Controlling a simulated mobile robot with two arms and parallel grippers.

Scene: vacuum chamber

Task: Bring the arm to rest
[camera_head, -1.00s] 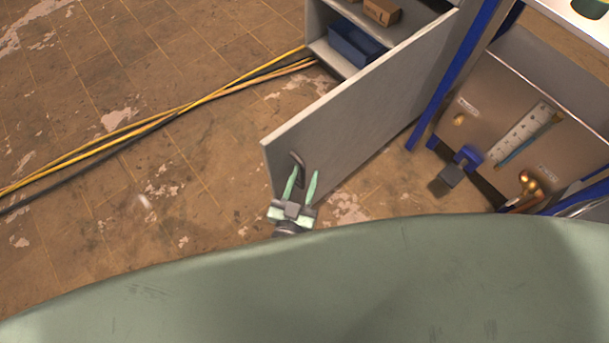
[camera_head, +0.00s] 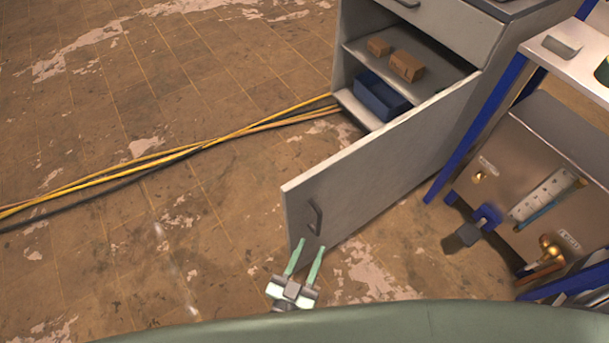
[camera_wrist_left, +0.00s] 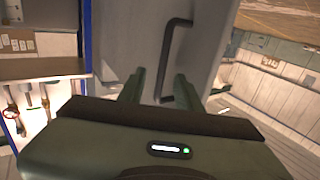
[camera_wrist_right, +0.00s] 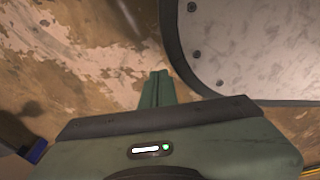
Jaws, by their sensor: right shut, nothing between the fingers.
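My left gripper (camera_head: 309,244) is open, just below the dark handle (camera_head: 314,217) of the open grey cabinet door (camera_head: 375,170) in the head view. A gap shows between its green fingertips and the handle there. In the left wrist view, the left gripper (camera_wrist_left: 158,78) has its fingers apart with nothing held, and the handle (camera_wrist_left: 175,50) stands beyond them. My right gripper (camera_wrist_right: 158,74) shows only in the right wrist view. Its fingers are together and empty above the worn floor.
The open cabinet holds a blue bin (camera_head: 381,97) and small brown boxes (camera_head: 406,66). Yellow and black cables (camera_head: 190,150) cross the floor. A blue-framed bench (camera_head: 470,130) with metal panels and brass fittings stands at the right. The floor at left is mostly clear.

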